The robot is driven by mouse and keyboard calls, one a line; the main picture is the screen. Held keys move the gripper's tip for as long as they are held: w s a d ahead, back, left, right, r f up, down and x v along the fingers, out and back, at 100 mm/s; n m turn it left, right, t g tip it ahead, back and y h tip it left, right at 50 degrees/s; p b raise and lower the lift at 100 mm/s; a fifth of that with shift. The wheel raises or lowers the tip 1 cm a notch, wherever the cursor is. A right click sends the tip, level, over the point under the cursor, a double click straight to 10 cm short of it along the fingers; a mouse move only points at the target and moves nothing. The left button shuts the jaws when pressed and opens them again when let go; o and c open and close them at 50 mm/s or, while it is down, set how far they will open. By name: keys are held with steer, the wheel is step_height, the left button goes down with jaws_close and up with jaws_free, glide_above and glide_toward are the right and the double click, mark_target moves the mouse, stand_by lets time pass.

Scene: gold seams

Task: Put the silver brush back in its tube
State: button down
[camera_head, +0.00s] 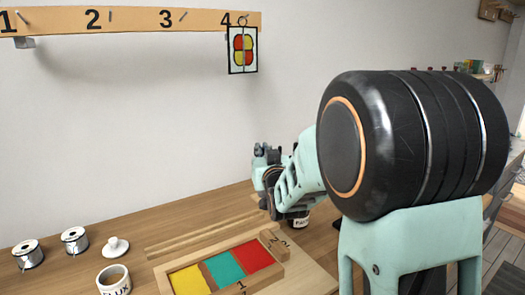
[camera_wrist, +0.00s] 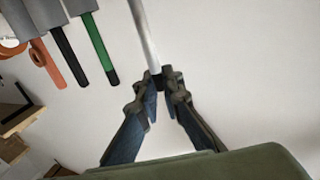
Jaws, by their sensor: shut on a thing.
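In the wrist view my gripper (camera_wrist: 160,82) is shut on a thin, pale silver rod, which I take for the silver brush (camera_wrist: 146,38). It runs from the fingertips up past the top edge, so its far end is out of view. In the head view my gripper (camera_head: 268,160) is a small dark shape above the bench, partly behind my arm; the brush cannot be made out there. I cannot pick out its tube in either view.
A wooden tray (camera_head: 262,260) with yellow, teal and red panels lies on the bench. Two wire spools (camera_head: 75,240), a white lid (camera_head: 115,246) and a flux jar (camera_head: 113,281) stand left. A labelled jar (camera_head: 301,221) is near my gripper. A numbered rail (camera_head: 135,20) is on the wall.

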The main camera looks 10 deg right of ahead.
steer(key=shift+f+b, duration=0.55)
steer(key=shift+b, duration=0.1)
steer(key=c, duration=2)
jaws_free()
steer(key=o, duration=0.5)
steer(key=shift+c, duration=0.2)
steer(key=shift+r+p, duration=1.5)
steer(key=shift+r, duration=2.05)
